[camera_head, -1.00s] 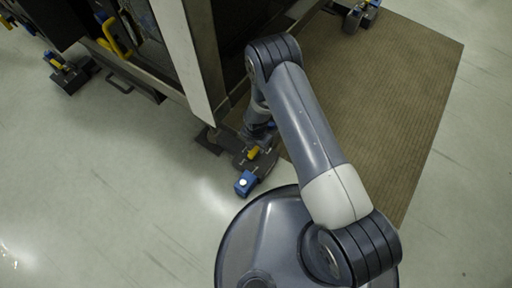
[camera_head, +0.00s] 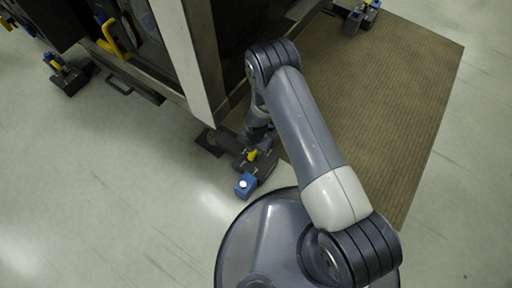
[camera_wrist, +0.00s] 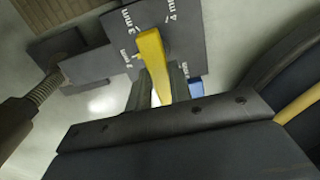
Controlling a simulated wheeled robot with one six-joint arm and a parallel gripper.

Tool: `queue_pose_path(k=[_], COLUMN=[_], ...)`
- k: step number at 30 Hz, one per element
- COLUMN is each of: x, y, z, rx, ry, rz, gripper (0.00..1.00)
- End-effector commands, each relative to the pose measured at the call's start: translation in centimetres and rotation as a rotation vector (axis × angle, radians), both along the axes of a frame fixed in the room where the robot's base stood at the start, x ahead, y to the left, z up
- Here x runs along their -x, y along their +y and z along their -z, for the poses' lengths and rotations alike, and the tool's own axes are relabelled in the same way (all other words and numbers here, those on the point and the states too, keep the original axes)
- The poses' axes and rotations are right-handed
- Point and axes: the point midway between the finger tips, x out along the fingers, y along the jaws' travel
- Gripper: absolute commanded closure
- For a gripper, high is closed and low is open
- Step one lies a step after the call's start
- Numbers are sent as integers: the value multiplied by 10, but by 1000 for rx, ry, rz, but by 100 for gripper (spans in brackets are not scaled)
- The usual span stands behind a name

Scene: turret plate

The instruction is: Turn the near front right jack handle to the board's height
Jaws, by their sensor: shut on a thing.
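The jack's yellow handle (camera_wrist: 154,62) stands in the middle of the wrist view, over a dark plate (camera_wrist: 195,35) with white mm marks. Its upper end lies between the "3 mm" mark and the "4 mm" mark; the lower marks are hard to read. My gripper (camera_wrist: 161,92) is shut on the handle, with a dark finger on each side. In the head view the yellow handle (camera_head: 252,155) shows small at the foot of the machine's near corner, beside a blue block (camera_head: 244,184). My forearm hides part of that jack. No board with a height is readable.
A threaded rod (camera_wrist: 45,88) stands left of the dial plate in the wrist view. The machine's frame (camera_head: 190,60) rises behind the jack. Other jacks stand at the left (camera_head: 68,75) and the top right (camera_head: 357,15).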

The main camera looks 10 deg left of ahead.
Motion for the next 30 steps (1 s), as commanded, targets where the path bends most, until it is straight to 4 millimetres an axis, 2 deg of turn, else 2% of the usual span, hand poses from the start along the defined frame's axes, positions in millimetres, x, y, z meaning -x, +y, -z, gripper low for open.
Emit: queue_pose_path(k=[8, 14, 30], x=[0, 0, 0], y=[0, 0, 0], z=[1, 1, 1], rx=[1, 1, 1], ry=[1, 0, 0], rz=[29, 125, 612], gripper=[100, 100, 100])
